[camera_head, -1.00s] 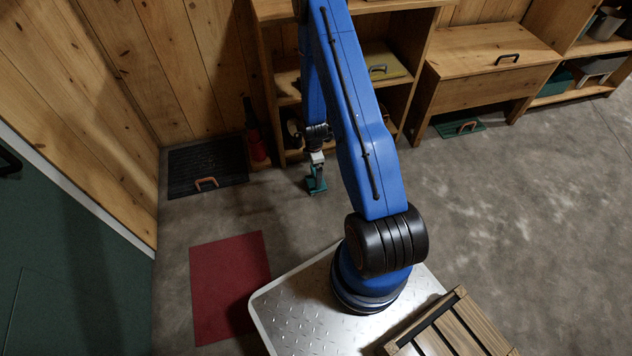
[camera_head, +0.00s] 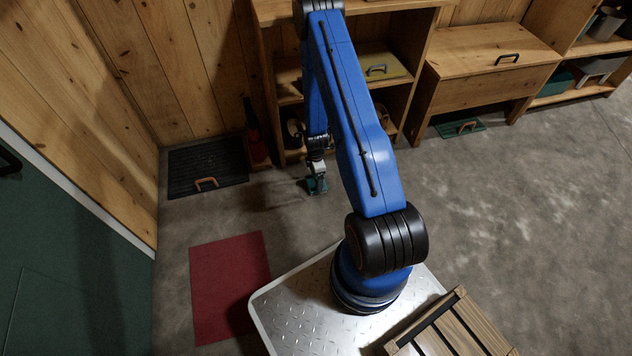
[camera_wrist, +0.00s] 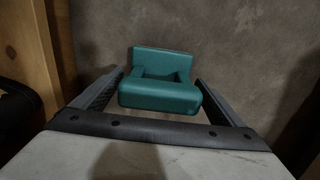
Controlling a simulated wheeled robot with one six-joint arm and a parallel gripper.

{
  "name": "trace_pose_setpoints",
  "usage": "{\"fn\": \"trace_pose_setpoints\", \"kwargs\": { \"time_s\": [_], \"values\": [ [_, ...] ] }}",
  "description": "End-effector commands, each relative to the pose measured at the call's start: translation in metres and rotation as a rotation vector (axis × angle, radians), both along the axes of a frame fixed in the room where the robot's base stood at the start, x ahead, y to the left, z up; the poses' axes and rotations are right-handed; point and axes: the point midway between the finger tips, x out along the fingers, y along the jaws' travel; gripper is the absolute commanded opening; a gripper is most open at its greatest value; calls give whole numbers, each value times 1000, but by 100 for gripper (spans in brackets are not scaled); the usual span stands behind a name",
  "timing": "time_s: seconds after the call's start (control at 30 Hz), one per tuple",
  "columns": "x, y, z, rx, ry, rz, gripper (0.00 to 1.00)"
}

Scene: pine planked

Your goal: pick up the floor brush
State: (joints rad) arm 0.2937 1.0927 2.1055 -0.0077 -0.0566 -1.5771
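The floor brush appears to be the teal block with a raised bar-like handle, standing on the floor in front of the shelf (camera_head: 318,188). In the wrist view the teal brush (camera_wrist: 160,95) sits between the two dark fingers. My gripper (camera_head: 317,177) is right over it, pointing down. In the wrist view my gripper (camera_wrist: 160,84) is open, with one finger on each side of the handle. A narrow gap seems to show at each side; I cannot tell whether either finger touches. The underside of the brush is hidden.
A wooden shelf (camera_head: 268,95) stands close behind the brush. A black mat (camera_head: 190,165) with an orange handle and a red cone-like object (camera_head: 257,148) are to the left. A red mat (camera_head: 230,287) lies nearer. Open concrete floor (camera_head: 500,220) is at right.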

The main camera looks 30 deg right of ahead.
Motion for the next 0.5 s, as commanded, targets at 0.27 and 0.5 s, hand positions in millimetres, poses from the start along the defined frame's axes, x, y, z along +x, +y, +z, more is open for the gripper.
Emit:
{"fn": "trace_pose_setpoints", "kwargs": {
  "time_s": [0.27, 0.5],
  "values": [
    [0, 0, 0, 0, 0, 0, 46],
    [1, 0, 5, 0, -1, 0, 46]
  ]
}}
